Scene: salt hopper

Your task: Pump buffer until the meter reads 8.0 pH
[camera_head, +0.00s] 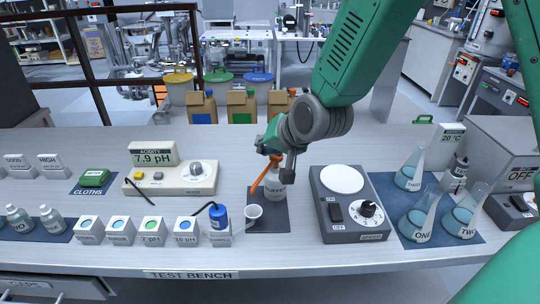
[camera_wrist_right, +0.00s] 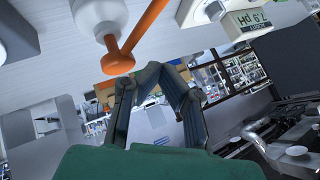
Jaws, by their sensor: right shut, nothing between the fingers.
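The acidity meter (camera_head: 153,156) reads 7.9 pH; its display appears upside down in the wrist view (camera_wrist_right: 247,22). The white buffer bottle (camera_head: 275,187) stands on a dark mat, its label partly visible. My left gripper is not in view.
A hot plate stirrer (camera_head: 348,204) stands right of the bottle. Flasks (camera_head: 421,216) stand farther right. Several labelled blocks (camera_head: 121,231) line the front left, near a green cloth stack (camera_head: 94,178). The bench behind the meter is clear.

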